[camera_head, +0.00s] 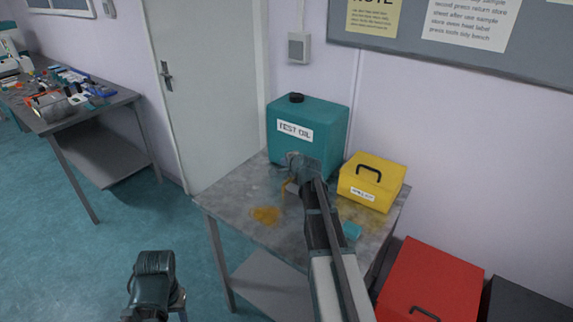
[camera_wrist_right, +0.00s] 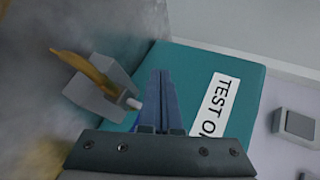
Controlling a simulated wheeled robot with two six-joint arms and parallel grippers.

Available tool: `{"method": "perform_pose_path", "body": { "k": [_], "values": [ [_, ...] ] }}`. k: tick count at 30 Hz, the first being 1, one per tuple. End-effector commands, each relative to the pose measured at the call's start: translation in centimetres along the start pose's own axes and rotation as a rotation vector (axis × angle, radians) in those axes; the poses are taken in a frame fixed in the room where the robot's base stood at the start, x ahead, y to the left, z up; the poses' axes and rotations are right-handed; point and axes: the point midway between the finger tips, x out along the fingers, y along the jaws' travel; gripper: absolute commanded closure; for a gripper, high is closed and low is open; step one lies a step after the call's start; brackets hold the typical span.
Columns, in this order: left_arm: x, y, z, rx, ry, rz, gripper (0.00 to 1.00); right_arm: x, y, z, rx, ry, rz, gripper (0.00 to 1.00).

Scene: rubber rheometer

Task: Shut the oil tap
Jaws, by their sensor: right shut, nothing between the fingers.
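The teal oil tank (camera_head: 330,117), labelled TEST OIL, stands on the bench against the wall. The tap (camera_wrist_right: 103,92) shows in the right wrist view as a grey block with a small pale peg. In the head view the tap is mostly hidden behind my right gripper (camera_head: 294,162), which is in front of the tank's lower part. In the wrist view the right fingers (camera_wrist_right: 160,75) are together and empty, beside the tap and apart from it. My left arm's dark end (camera_head: 152,275) is low at left; its fingers cannot be made out.
An amber puddle (camera_head: 265,215) lies on the grey bench (camera_head: 237,196). A yellow box with a handle (camera_head: 371,181) stands right of the tank, near a small teal item (camera_head: 352,230). A red box (camera_head: 428,280) is at lower right. Open floor lies left of the bench.

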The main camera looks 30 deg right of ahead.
Motion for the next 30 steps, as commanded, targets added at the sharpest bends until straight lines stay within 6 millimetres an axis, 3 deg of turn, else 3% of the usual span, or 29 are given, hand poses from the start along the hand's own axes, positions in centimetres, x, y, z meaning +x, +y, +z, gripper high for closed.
{"method": "perform_pose_path", "body": {
  "k": [30],
  "values": [
    [0.0, 0.0, 0.0, 0.0, 0.0, 0.0, 0.5, -0.5, 0.2, -1.4, -0.001, 0.001, 0.0, 1.0]
  ]
}}
